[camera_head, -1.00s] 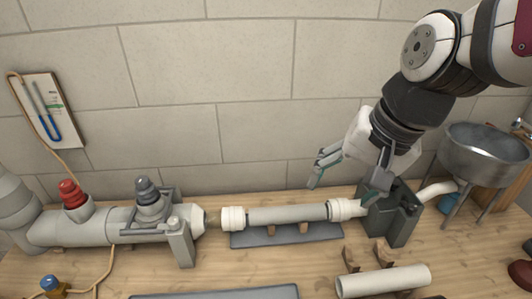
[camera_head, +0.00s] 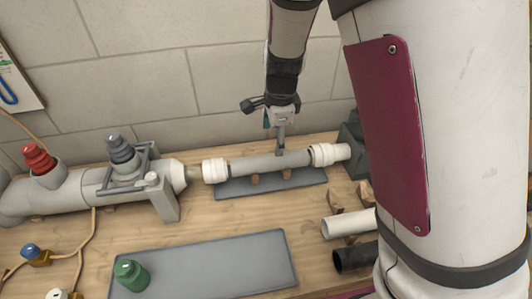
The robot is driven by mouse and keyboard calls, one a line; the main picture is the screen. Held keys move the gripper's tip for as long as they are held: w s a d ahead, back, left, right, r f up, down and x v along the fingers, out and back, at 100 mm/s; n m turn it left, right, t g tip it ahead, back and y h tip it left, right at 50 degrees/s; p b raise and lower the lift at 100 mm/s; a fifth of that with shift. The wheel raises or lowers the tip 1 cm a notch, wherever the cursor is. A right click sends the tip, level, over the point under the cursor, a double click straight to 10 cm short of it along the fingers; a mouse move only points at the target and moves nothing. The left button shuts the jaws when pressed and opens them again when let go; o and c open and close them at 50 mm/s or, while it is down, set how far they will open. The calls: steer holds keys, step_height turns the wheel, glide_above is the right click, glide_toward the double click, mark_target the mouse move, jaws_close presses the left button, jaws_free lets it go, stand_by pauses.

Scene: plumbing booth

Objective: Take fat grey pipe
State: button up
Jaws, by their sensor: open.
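The fat grey pipe (camera_head: 255,163) lies level between two white collars, the left one (camera_head: 215,170) and the right one (camera_head: 325,154). It rests on small wooden supports over a dark grey mat (camera_head: 235,188). My gripper (camera_head: 281,147) points down over the right half of the pipe, with its fingertips at or just above it. It is open; one finger shows clearly and the other is mostly hidden edge-on. I cannot tell whether the fingers touch the pipe.
A large grey pipe with a red valve (camera_head: 38,158) and a dark valve (camera_head: 120,148) stands at left. A grey tray (camera_head: 215,265) with a green fitting (camera_head: 131,275) lies in front. White (camera_head: 345,222) and black (camera_head: 354,257) pipes lie at right. The brick wall is close behind.

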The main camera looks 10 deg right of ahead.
mark_target(272, 158)
steer(key=b+x, duration=0.3)
steer(key=x, duration=0.9)
steer(key=shift+a+f, duration=0.15)
steer(key=shift+f, duration=0.15)
steer(key=c, duration=1.3)
